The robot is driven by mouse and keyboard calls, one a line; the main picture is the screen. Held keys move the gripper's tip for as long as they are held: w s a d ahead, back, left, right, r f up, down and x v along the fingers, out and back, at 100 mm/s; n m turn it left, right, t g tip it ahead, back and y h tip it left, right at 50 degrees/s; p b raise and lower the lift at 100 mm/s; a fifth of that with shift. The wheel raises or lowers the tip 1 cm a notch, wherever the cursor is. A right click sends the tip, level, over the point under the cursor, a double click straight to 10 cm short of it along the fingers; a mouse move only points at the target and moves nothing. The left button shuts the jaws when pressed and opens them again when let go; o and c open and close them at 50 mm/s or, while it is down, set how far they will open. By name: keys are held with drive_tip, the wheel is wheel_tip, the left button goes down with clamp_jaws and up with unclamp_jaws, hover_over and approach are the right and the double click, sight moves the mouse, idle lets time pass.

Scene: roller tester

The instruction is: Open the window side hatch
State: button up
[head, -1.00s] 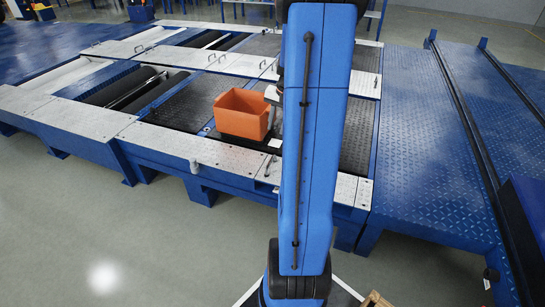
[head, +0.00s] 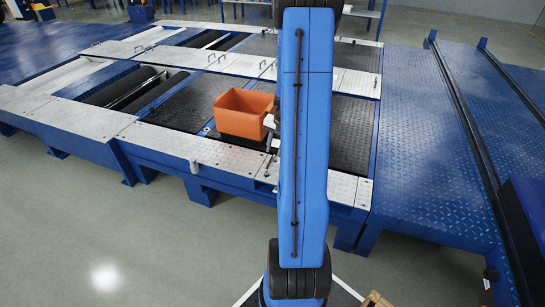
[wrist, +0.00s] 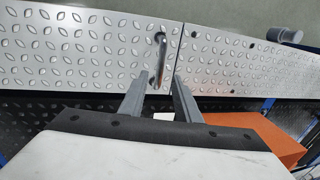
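A silver tread-plate hatch (wrist: 80,48) with a bar handle (wrist: 161,60) fills the upper left of the wrist view. The handle stands close to the seam with the neighbouring plate. In the head view the near plate strip (head: 343,187) shows right of my arm, and the handle (head: 268,166) shows just left of it. The hatch lies flat, closed. My gripper (wrist: 161,82) is open, its two grey fingers apart. The handle's near end appears between the fingertips; I cannot tell whether they touch it. In the head view my arm hides most of the gripper.
An orange bin (head: 240,113) stands left of my gripper, close to it; it also shows in the wrist view (wrist: 262,138). More handled plates (head: 240,62) lie further back. Blue decking (head: 430,150) is at right.

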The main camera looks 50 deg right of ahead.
sight(272, 160)
drive_tip(key=shift+w+a+f, duration=0.1)
drive_tip(key=shift+w+f, duration=0.15)
drive_tip(key=shift+f, duration=0.95)
drive_tip(key=shift+w+a+f, duration=0.1)
drive_tip(key=shift+w+f, duration=0.1)
drive_tip(key=shift+f, duration=0.95)
drive_tip(key=shift+c, duration=0.2)
clamp_jaws()
